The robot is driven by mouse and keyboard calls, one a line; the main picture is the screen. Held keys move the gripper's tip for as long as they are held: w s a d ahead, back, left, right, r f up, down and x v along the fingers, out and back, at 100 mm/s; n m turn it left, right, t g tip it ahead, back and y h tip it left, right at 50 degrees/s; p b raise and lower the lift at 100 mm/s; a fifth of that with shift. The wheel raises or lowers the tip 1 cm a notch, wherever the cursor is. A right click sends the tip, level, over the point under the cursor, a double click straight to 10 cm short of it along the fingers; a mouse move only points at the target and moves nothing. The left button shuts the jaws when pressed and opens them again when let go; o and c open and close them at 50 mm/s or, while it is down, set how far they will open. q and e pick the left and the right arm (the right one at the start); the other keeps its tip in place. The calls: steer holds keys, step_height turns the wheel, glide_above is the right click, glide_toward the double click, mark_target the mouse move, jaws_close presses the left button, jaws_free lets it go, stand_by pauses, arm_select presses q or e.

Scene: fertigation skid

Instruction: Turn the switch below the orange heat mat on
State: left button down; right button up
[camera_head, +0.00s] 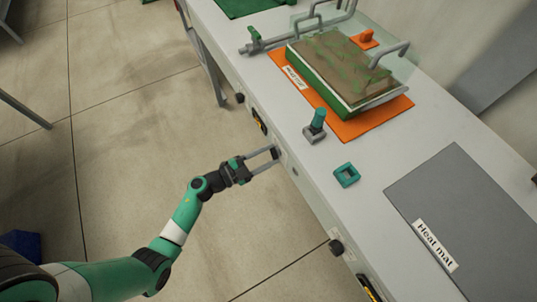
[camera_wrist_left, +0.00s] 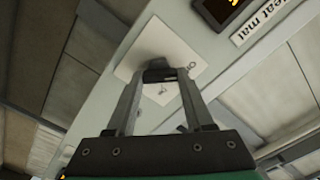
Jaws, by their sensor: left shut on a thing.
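The orange heat mat (camera_head: 378,124) lies on the bench under a green tray of soil and seedlings. My left gripper (camera_head: 277,156) is at the bench's front panel, below and to the right of this mat's display. In the left wrist view my left gripper (camera_wrist_left: 160,77) is shut on a small dark switch lever (camera_wrist_left: 158,74) on a white switch plate (camera_wrist_left: 135,67). The fingers lie to either side of the lever and hide part of it. My right gripper is in neither view.
A grey heat mat (camera_head: 480,220) lies at right; a dark knob (camera_head: 336,247) is on the front below it. Another knob (camera_head: 240,98) and a display (camera_head: 259,121) are further left.

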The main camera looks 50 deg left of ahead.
arm_select(q)
steer(key=shift+m, duration=0.4)
steer(key=m+b, duration=0.1)
steer(key=m, duration=1.6)
steer(key=shift+f+b, duration=0.1)
steer(key=shift+b, duration=0.2)
stand_by(0.4)
steer(key=shift+c, duration=1.4)
jaws_free()
